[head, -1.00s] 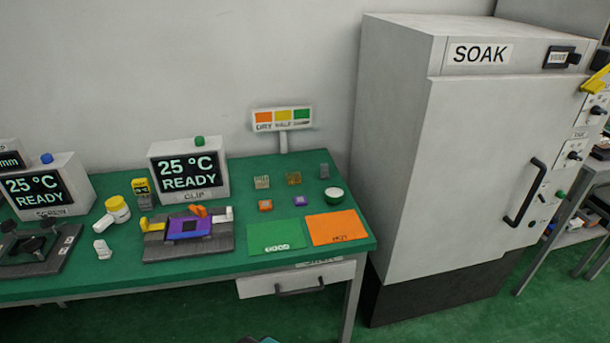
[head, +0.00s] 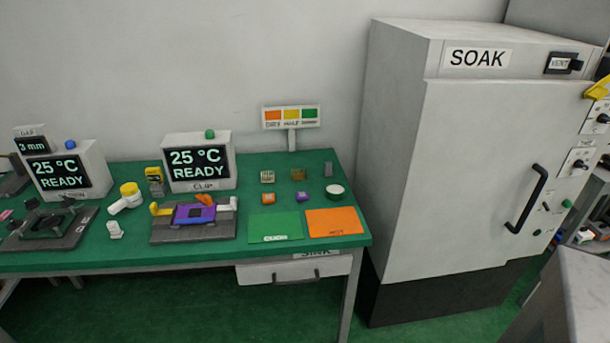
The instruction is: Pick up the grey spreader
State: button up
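A small grey upright block (head: 328,169) stands at the back right of the green bench (head: 295,160). It is the only small grey block in that row and may be the grey spreader; it is too small to tell its shape. A beige block (head: 267,176) and a brown block (head: 299,174) stand to its left. My gripper is not in view.
Green (head: 275,228) and orange (head: 334,222) mats lie at the bench's front right. A clip fixture (head: 193,232) with a purple piece is left of them. The SOAK cabinet (head: 450,180) stands right of the bench. A grey box shape (head: 580,300) fills the lower right.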

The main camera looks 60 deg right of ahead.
aim_at(328, 173)
jog(key=z, duration=0.65)
jog(key=k, duration=0.15)
jog(key=u, duration=1.7)
jog(key=k, duration=1)
jog(key=z, duration=0.65)
jog(key=k, duration=0.4)
jog(key=z, duration=0.7)
jog(key=i, duration=1.4)
